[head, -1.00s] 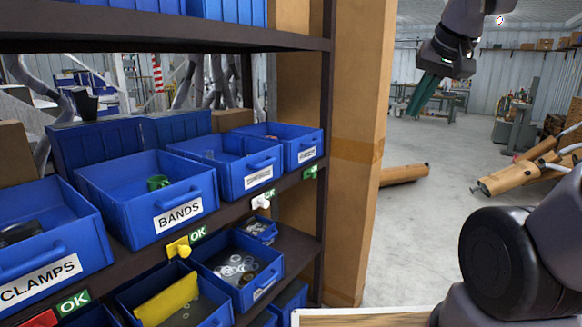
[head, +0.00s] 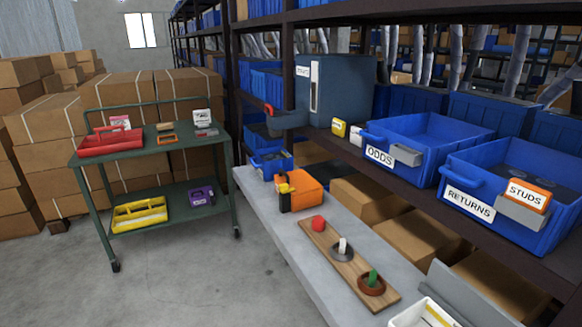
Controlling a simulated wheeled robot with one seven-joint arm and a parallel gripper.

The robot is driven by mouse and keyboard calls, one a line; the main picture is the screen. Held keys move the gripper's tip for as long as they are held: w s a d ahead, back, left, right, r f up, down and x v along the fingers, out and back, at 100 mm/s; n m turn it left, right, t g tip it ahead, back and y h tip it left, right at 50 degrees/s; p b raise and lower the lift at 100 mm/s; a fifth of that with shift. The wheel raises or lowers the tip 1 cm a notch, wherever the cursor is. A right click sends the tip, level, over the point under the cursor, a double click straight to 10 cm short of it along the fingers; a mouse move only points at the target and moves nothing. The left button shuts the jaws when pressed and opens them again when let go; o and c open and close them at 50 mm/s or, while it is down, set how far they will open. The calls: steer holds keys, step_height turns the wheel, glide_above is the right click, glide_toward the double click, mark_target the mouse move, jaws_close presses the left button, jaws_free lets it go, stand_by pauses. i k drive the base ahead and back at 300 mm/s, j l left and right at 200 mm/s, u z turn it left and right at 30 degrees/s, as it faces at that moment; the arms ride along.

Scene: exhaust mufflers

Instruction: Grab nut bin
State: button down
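No bin with a readable nut label shows. A blue bin marked ODDS (head: 424,135) stands on the shelf at the right. A blue bin marked RETURNS (head: 520,165) stands nearer, with an orange STUDS card (head: 528,195) on its front. Small dark items lie inside the RETURNS bin; I cannot tell what they are. My gripper is out of view.
A grey bench (head: 290,235) runs below the shelf, bearing an orange box (head: 304,192) and a wooden board with pegs (head: 345,262). A white tray (head: 425,315) is at the near edge. A green cart (head: 150,155) stands left before stacked cartons (head: 40,120). Bare floor lies between.

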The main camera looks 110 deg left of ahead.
mark_target(270, 164)
steer(key=u, duration=3.85)
steer(key=i+j+z, duration=0.15)
steer(key=i+j, duration=0.2)
steer(key=i+j+z, duration=0.15)
steer(key=i+j, duration=0.2)
steer(key=j, duration=0.15)
steer(key=i+j+z, duration=0.1)
steer(key=i+j, duration=0.25)
steer(key=i+j+z, duration=0.15)
steer(key=i+j, duration=0.15)
steer(key=j, duration=0.35)
steer(key=i+j+z, duration=0.15)
steer(key=j, duration=0.35)
steer(key=i+j+z, duration=0.15)
steer(key=i+j, duration=0.2)
steer(key=j, duration=0.25)
steer(key=i+j+z, duration=0.15)
steer(key=j, duration=0.45)
steer(key=i+j+z, duration=0.15)
steer(key=j, duration=0.45)
steer(key=i, duration=0.1)
